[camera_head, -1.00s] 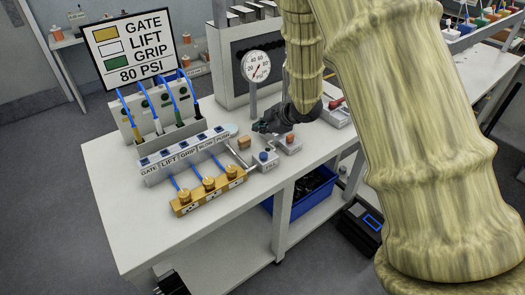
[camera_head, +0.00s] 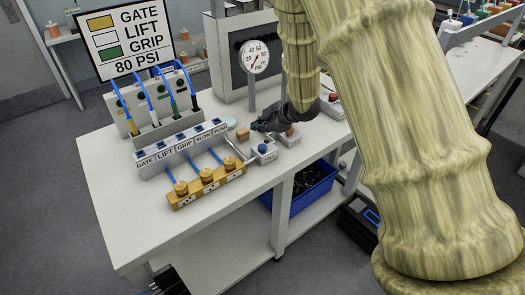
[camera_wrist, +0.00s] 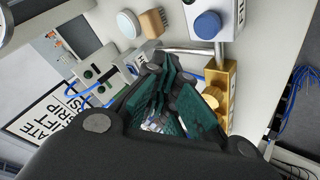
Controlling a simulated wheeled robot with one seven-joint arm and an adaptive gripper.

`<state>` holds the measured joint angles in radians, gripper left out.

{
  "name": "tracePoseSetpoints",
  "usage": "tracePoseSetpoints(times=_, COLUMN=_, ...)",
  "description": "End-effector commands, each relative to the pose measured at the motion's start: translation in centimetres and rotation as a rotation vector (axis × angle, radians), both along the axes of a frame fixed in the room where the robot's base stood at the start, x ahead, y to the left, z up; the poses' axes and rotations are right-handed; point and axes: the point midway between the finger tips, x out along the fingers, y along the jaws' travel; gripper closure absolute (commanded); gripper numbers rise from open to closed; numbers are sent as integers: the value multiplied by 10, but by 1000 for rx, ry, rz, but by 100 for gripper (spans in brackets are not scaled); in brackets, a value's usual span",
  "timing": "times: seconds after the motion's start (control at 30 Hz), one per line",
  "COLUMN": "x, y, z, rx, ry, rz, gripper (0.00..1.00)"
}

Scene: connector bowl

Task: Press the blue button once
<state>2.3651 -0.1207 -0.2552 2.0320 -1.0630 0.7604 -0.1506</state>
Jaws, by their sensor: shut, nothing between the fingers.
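The blue button (camera_head: 262,148) sits on top of a small white box near the front edge of the white table. It also shows in the wrist view (camera_wrist: 207,24), at the top, with nothing on it. My gripper (camera_head: 257,127) is shut and empty. In the head view it appears just above and behind the blue button, apart from it. In the wrist view the closed fingers (camera_wrist: 165,112) show in the middle, below the button in the picture. The gripper's exact height over the table is hard to tell.
A second box with an orange-red button (camera_head: 290,131) stands right of the blue one, partly behind my gripper. A pressure gauge (camera_head: 254,57) rises behind.

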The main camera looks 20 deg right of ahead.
Motion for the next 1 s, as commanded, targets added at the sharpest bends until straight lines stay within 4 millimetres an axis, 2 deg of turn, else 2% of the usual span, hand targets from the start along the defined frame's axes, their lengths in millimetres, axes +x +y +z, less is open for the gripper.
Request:
tracePoseSetpoints(times=0.03, x=0, y=0, z=-11, rx=0, ry=0, rz=0, gripper=100)
tracePoseSetpoints(times=0.4, x=0, y=0, z=-45, rx=-1, ry=1, rz=0, gripper=100)
tracePoseSetpoints(times=1.0, x=0, y=0, z=-49, rx=-1, ry=0, rz=-1, gripper=100)
